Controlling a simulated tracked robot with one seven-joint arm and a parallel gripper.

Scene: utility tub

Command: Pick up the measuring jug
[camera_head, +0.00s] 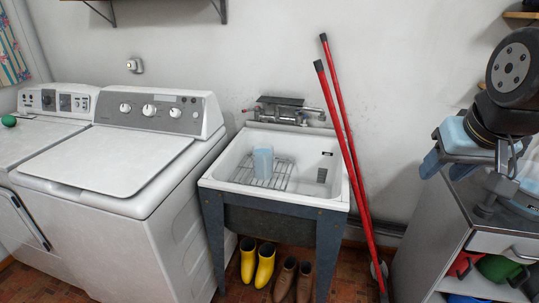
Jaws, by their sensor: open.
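The measuring jug (263,162) is a small, light-blue vessel that appears upright in the white utility tub (216,181). It is toward the tub's left rear, at the wire rack (281,174); its exact contact with the rack is too small to tell.
Two long red handles (345,140) lean on the wall across the tub's right side. A dark tap (290,112) is behind the tub. A white washer (125,160) stands left, a grey cabinet (425,230) right. Yellow boots (257,262) and brown boots (292,280) stand below.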

